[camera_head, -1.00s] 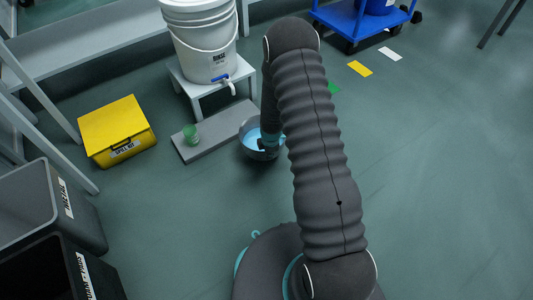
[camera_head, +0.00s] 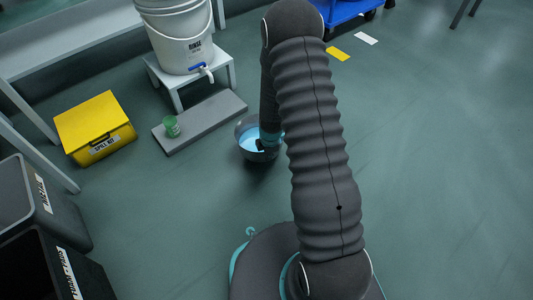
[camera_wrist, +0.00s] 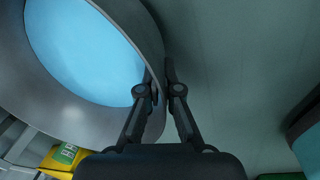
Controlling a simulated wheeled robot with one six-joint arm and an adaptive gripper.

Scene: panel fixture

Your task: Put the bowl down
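A grey metal bowl (camera_head: 246,152) with light blue liquid in it is left of my arm in the head view. In the wrist view the bowl (camera_wrist: 55,105) fills the upper left. My gripper (camera_wrist: 162,80) has one finger inside the bowl's wall and one outside, closed on the rim. In the head view my gripper (camera_head: 266,144) is at the bowl's right side, partly hidden by my arm. The bowl looks level, with a dark shadow below it; its height above the floor is hard to tell.
A white bucket (camera_head: 182,42) with a tap stands on a white stool (camera_head: 222,75) behind. A yellow spill kit box (camera_head: 95,128) and dark bins (camera_head: 42,212) are left. Floor in front of the bowl is clear.

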